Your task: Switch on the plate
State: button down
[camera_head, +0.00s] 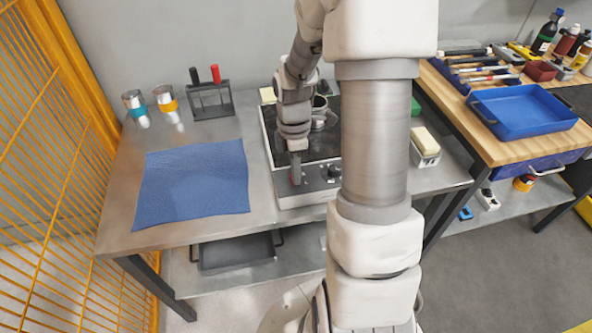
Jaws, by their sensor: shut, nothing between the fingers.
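The plate is a dark-topped hot plate with a grey metal front (304,201) on the steel table, right of the blue cloth. A dark knob (332,171) shows on the right part of its front panel. My gripper (296,179) points down at the left part of that panel, with its fingers shut and nothing held. A small reddish spot shows at the fingertips; I cannot tell what it is or whether they touch the panel. My arm hides the right side of the plate. A metal pot (322,120) stands at its back, partly hidden.
A blue cloth (195,180) lies flat on the table (125,215). Two cans (165,98) and a dark rack (210,100) with red and black handles stand behind it. A white-topped block (425,143) is right of my arm. A yellow mesh fence (45,170) borders the left.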

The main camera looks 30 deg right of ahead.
jog(key=shift+w+d+r+p, duration=0.1)
jog(key=shift+w+d+p, duration=0.1)
jog(key=shift+w, duration=0.2)
jog(key=shift+w+d+p, duration=0.1)
jog(key=shift+w+p, duration=0.1)
jog(key=shift+w, duration=0.2)
jog(key=shift+a, duration=0.1)
jog(key=shift+r, duration=0.1)
